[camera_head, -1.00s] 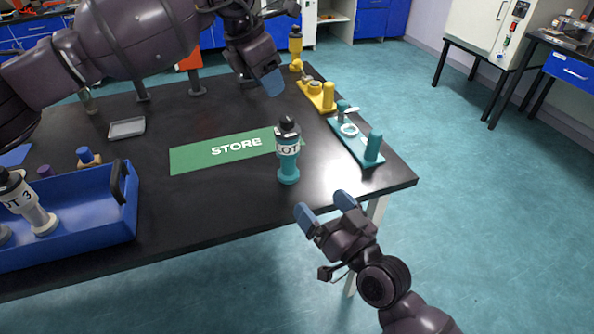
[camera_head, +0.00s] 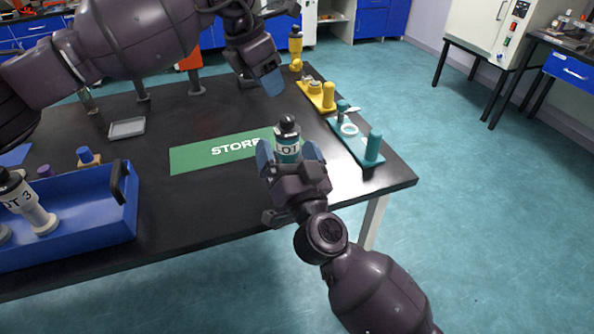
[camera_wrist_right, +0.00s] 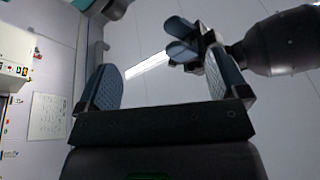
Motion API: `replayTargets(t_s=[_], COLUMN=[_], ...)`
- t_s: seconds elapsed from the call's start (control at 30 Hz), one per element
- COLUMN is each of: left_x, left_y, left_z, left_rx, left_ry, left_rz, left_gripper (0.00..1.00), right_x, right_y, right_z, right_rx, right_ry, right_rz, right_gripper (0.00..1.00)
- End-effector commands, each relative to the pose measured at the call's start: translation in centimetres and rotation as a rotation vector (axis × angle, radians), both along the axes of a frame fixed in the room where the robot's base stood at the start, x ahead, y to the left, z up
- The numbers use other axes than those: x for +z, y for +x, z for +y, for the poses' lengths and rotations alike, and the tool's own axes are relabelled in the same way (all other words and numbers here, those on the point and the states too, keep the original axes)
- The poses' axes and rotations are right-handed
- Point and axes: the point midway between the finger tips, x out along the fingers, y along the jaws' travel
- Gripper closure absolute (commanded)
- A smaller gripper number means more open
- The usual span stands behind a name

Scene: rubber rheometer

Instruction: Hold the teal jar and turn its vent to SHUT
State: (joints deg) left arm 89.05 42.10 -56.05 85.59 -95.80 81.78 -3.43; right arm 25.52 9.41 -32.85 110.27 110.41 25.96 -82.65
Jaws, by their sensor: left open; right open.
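That gripper is open, with one blue finger to each side of the jar in the head view; contact cannot be told. The vent setting is too small to read. My left gripper (camera_head: 267,82) hangs above the table behind the jar, empty. It also shows in the right wrist view (camera_wrist_right: 183,39), with its fingers apart.
A teal fixture (camera_head: 366,155) with posts and a ring stands right of the jar, with a yellow fixture (camera_head: 318,98) behind it. The STORE mat (camera_head: 195,157) lies left. A blue crate (camera_head: 90,225) holding pale jars stands at the left. The table's front edge is close.

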Motion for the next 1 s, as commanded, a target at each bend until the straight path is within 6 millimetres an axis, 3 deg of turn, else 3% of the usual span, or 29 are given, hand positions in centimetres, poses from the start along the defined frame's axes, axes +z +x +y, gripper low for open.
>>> replayTargets(t_s=[0.2,0.4,0.77,1.0], left_x=[0.0,0.0,0.0,0.0], left_y=[0.0,0.0,0.0,0.0], left_z=[0.0,0.0,0.0,0.0], left_rx=[0.0,0.0,0.0,0.0], left_ry=[0.0,0.0,0.0,0.0], left_rz=[0.0,0.0,0.0,0.0], left_gripper=[0.57,0.57,0.57,0.57], right_x=[-3.7,-5.8,-6.2,-6.1], right_y=[0.8,1.1,1.7,4.6], right_z=[-0.5,-1.2,-1.5,-1.1], right_rx=[-0.098,-0.166,-0.215,-0.215], right_ry=[-0.136,-0.303,-0.466,-0.465], right_rz=[0.158,0.241,0.228,0.227], right_gripper=[0.07,0.07,0.07,0.07])
